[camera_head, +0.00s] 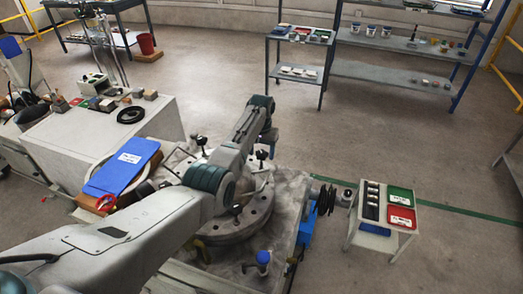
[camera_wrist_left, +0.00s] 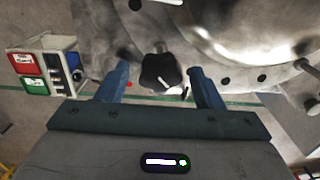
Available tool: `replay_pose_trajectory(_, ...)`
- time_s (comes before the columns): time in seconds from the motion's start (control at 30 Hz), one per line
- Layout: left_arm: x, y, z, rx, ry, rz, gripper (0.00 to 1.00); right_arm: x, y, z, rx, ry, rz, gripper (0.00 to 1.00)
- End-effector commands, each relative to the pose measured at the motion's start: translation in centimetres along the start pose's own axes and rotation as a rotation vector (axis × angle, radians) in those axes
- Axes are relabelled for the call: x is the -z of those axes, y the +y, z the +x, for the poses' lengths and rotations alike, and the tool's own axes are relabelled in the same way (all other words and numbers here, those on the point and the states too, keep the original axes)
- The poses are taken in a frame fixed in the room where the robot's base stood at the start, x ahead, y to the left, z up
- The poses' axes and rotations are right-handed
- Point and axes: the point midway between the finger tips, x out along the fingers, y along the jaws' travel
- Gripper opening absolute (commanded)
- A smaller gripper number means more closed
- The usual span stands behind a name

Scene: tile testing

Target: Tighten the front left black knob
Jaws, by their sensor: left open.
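A round metal flange (camera_head: 255,215) with bolt holes carries black knobs around its rim. One knob (camera_head: 201,141) stands at its back left, one (camera_head: 261,155) at its back and one (camera_head: 236,210) towards the front. My left gripper (camera_head: 268,137) is at the far end of the arm reaching over the flange; the arm hides part of the flange. In the left wrist view, my open left gripper (camera_wrist_left: 160,69) has a lobed black knob (camera_wrist_left: 159,73) between its two blue fingers, with gaps on both sides. My right gripper is not in view.
A small cart (camera_head: 372,238) with red and green trays stands right of the flange. A blue binder (camera_head: 124,166) lies at the left. A blue-capped container (camera_head: 263,258) stands in front of the flange. Open floor lies behind, towards the shelves (camera_head: 405,45).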

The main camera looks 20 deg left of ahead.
Motion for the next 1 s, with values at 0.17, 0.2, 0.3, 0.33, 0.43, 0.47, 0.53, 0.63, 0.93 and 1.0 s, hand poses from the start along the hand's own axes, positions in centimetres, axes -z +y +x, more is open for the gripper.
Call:
replay_pose_trajectory(0.17,0.01,-0.01,0.03,0.000,0.000,0.000,0.61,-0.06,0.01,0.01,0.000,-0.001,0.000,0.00)
replay_pose_trajectory(0.2,0.01,-0.02,0.02,0.000,0.001,0.000,0.61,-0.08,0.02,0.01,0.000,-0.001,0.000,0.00)
replay_pose_trajectory(0.3,0.02,-0.02,0.01,0.000,0.001,0.000,0.41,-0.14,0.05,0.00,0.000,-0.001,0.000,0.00)
replay_pose_trajectory(0.33,0.02,-0.02,0.00,0.000,0.001,0.000,0.35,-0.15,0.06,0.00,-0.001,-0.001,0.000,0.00)
replay_pose_trajectory(0.43,0.02,-0.02,-0.01,0.000,0.001,0.000,0.16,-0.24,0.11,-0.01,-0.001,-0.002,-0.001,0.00)
replay_pose_trajectory(0.47,0.02,-0.02,-0.01,0.000,0.001,0.000,0.16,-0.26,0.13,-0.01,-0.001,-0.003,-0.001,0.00)
replay_pose_trajectory(0.53,0.02,-0.02,-0.02,0.000,0.001,0.001,0.16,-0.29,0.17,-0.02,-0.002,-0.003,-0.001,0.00)
replay_pose_trajectory(0.63,0.02,-0.02,-0.05,0.000,0.001,0.008,0.16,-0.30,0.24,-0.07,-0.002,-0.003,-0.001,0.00)
replay_pose_trajectory(0.93,0.06,-0.02,-0.19,0.000,0.001,0.126,0.16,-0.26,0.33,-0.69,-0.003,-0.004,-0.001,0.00)
replay_pose_trajectory(1.0,0.05,-0.02,-0.21,0.000,0.001,0.176,0.16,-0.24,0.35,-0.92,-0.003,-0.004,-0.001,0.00)
